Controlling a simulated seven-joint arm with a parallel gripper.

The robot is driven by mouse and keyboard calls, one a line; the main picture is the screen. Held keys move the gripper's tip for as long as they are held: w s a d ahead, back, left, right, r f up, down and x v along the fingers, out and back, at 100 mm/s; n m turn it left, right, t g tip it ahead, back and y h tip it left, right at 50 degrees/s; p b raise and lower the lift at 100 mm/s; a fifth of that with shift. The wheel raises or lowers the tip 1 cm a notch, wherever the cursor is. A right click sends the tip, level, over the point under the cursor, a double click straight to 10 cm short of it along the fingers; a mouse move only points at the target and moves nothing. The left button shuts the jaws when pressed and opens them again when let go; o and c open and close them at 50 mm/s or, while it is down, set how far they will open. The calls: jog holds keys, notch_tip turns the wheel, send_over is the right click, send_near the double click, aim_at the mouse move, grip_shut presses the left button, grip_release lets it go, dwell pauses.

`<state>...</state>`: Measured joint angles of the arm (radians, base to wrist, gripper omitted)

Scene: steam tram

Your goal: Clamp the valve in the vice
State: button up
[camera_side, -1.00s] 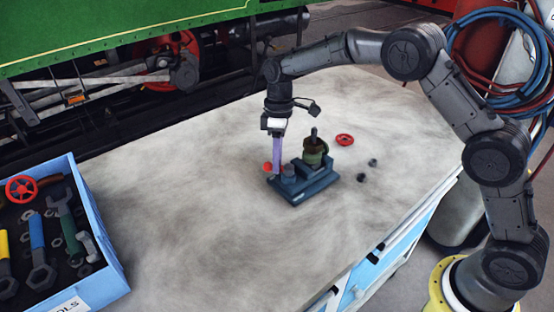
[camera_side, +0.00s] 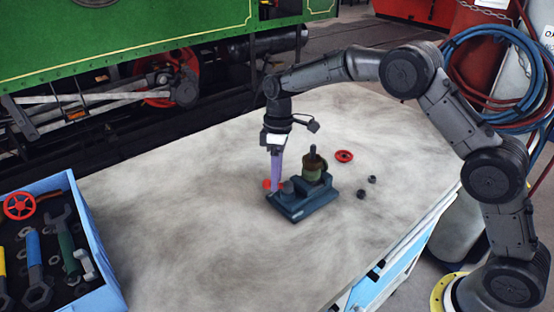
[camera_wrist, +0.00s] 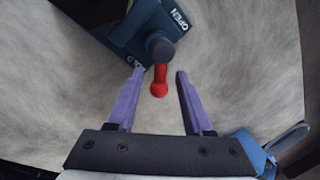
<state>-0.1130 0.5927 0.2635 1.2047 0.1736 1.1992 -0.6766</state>
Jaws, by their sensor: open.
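The blue-grey vice (camera_side: 300,205) stands on the bench, and its corner shows in the wrist view (camera_wrist: 125,30) with the word OPEN on it. The valve (camera_side: 314,168), a dull brass body with a dark stem, stands upright at the vice's back part. I cannot tell whether the jaws grip it. The vice's red-ended lever (camera_wrist: 159,80) sticks out from a round grey pivot (camera_wrist: 160,47). My gripper (camera_wrist: 160,76) is open, pointing down, with its purple fingers on either side of the red lever end. A gap shows on both sides. In the side view the fingers partly hide the lever.
A red handwheel (camera_side: 344,156) and two small dark nuts (camera_side: 361,194) lie right of the vice. A blue tool box (camera_side: 85,215) with wrenches stands at the left. The bench (camera_side: 180,220) between is clear. A green tram stands behind.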

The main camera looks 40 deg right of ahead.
notch_tip(320, 180, up, 13)
jog(key=w+d, duration=0.1)
jog(key=d, duration=0.1)
jog(key=shift+w+r, duration=0.15)
jog(key=shift+w, duration=0.25)
